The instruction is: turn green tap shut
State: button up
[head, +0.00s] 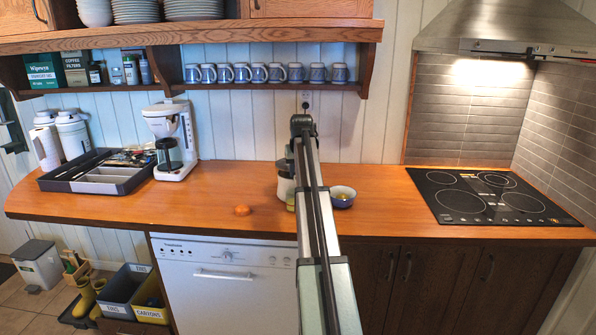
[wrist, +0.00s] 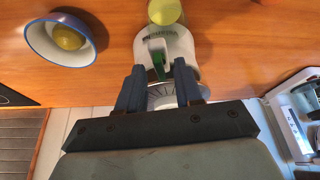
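The green tap (wrist: 158,62) shows in the wrist view as a small green lever on the front of a white juicer (wrist: 180,47). My gripper (wrist: 158,75) is open, with one dark blue finger on each side of the tap's line. I cannot tell whether either finger touches the tap. A glass of yellow-green juice (wrist: 165,12) stands at the spout side of the juicer. In the head view my arm hides much of the juicer (head: 285,186), the tap and my gripper.
A blue-rimmed bowl (wrist: 37,43) with a yellow fruit is beside the juicer. An orange fruit (head: 242,210) lies on the wooden counter (head: 215,185). A coffee maker (head: 173,140) and a utensil tray (head: 65,185) stand left, a black hob (head: 490,198) right.

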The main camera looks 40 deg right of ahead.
jog(key=shift+c, duration=0.3)
grip_shut()
jog(key=shift+m, duration=0.4)
jog(key=m, duration=0.2)
jog(key=m+g+h, duration=0.1)
jog(key=shift+w+a+m, duration=0.15)
jog(key=shift+w+m, duration=0.05)
jog(key=shift+m, duration=0.2)
jog(key=m+g, duration=0.1)
jog(key=m, duration=0.1)
jog(key=m+h, duration=0.1)
jog(key=m, duration=0.1)
jog(key=shift+w+m+g, duration=0.2)
jog(key=shift+m+g, duration=0.1)
jog(key=shift+g, duration=0.1)
jog(key=m+g, duration=0.1)
jog(key=m, duration=0.3)
jog(key=shift+w+g, duration=0.2)
jog(key=shift+g, duration=0.2)
jog(key=m, duration=0.2)
jog(key=m+g, duration=0.1)
jog(key=m, duration=0.1)
jog(key=shift+w+m+g, duration=0.1)
jog(key=shift+m+g, duration=0.2)
jog(key=shift+y, duration=0.3)
